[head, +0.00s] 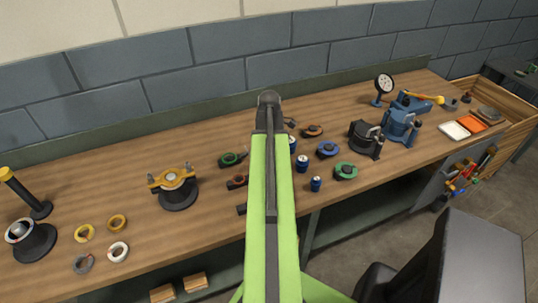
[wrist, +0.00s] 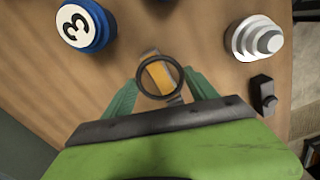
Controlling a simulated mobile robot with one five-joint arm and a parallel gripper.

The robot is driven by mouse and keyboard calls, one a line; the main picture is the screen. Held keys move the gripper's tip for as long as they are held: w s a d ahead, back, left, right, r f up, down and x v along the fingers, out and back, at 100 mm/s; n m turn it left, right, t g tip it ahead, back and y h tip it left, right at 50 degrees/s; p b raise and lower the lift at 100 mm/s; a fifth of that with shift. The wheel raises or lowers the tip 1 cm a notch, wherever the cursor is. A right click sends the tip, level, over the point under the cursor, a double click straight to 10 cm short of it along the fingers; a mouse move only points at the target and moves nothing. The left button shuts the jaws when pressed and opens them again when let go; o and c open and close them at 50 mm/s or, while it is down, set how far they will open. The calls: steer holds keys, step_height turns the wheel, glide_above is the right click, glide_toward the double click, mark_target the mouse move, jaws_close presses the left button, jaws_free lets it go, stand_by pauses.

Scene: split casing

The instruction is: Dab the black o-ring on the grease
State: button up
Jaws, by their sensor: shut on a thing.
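The black o-ring (wrist: 139,80) shows in the wrist view as a thin dark ring, with my gripper (wrist: 161,84) shut on it and its teal fingers on either side. An amber patch on a small pale-edged piece (wrist: 161,73) shows through the ring. I cannot tell whether this is the grease, or whether the ring touches it. In the head view my green arm reaches over the bench and hides the o-ring and the fingertips.
In the wrist view a blue numbered can (wrist: 86,24) stands upper left, a stepped white-grey part (wrist: 256,40) upper right, and a small black block (wrist: 263,94) right. In the head view a yellow-topped casing (head: 176,187) and blue cans (head: 303,164) flank my arm on the bench (head: 120,190).

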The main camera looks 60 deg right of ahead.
steer(key=shift+f+b, duration=0.4)
steer(key=shift+f, duration=0.05)
stand_by(0.6)
steer(key=shift+r, duration=0.1)
stand_by(0.5)
step_height(320, 180, up, 6)
steer(key=p, duration=0.6)
